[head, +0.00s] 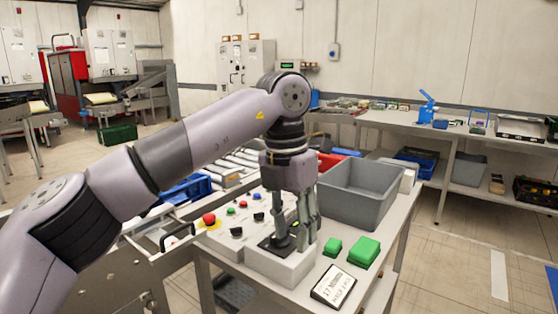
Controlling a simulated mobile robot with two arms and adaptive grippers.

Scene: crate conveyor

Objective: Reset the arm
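My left arm reaches in from the left and bends down at its elbow. My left gripper (303,236) points straight down over the right part of the grey control box (294,264). Its grey fingers are just beside a dark joystick (281,241) on a black plate. I cannot tell whether the fingers touch the joystick or have something between them. My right gripper is not in view.
The control box carries a red mushroom button (209,219) and several small knobs. A grey crate (358,190) stands behind the gripper. Rollers (232,168) run behind.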

